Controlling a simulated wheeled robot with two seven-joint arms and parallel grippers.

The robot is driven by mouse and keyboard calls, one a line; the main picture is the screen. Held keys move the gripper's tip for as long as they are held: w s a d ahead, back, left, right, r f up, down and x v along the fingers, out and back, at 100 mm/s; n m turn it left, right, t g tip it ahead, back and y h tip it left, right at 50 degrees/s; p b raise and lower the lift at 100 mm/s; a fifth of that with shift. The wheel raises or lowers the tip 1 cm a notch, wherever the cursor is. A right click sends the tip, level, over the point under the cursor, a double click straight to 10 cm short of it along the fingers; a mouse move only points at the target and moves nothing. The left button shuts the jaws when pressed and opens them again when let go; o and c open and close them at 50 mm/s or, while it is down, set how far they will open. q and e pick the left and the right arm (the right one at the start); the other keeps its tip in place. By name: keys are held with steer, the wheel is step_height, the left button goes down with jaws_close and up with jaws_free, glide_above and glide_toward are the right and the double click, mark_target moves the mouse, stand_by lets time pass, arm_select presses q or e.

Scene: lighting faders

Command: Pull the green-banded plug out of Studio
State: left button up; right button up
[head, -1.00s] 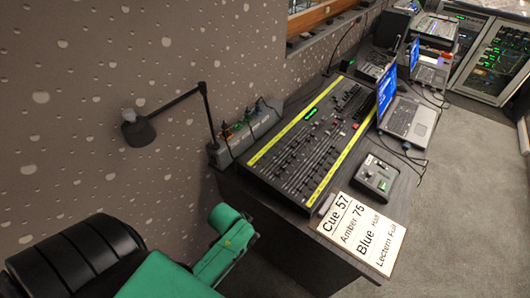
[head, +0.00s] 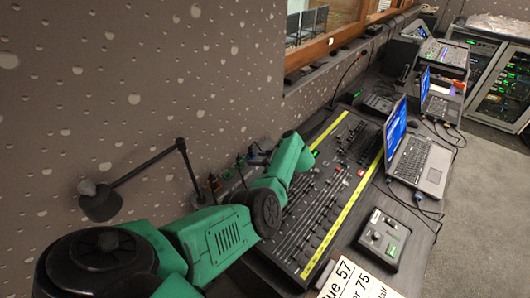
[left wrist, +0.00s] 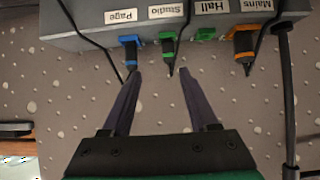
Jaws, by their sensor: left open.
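In the head view my green left arm (head: 215,240) reaches to the socket box by the wall. Its fingers are not clear there, and the arm hides most of the box. My right gripper is not in view.
An orange-banded plug (left wrist: 244,44) sits under Mains, and a small green piece (left wrist: 205,34) under Hall. A black lamp (head: 100,200) stands left of the arm. The fader desk (head: 325,190), a small control box (head: 383,238) and laptops (head: 420,160) fill the table.

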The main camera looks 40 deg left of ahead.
mark_target(241, 159)
arm_select(q)
steer(key=s+a+f+b, duration=0.1)
steer(key=b, duration=0.1)
steer(key=s+a+f+b, duration=0.1)
steer(key=a+b, duration=0.1)
steer(key=shift+a+f+b, duration=0.2)
steer(key=shift+f+b, duration=0.05)
steer(key=shift+b, duration=0.15)
steer(key=a+f+b, duration=0.1)
steer(key=w+a+f+b, duration=0.1)
steer(key=a+b, duration=0.1)
steer(key=shift+w+f, duration=0.15)
steer(key=shift+w, duration=0.05)
steer(key=shift+a, duration=0.2)
steer(key=shift+s+a, duration=0.1)
steer(key=shift+s+r, duration=0.1)
steer(key=shift+r, duration=0.15)
jaws_close()
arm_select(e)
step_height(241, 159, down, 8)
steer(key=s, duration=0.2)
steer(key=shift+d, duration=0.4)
arm_select(q)
steer(key=shift+r, duration=0.15)
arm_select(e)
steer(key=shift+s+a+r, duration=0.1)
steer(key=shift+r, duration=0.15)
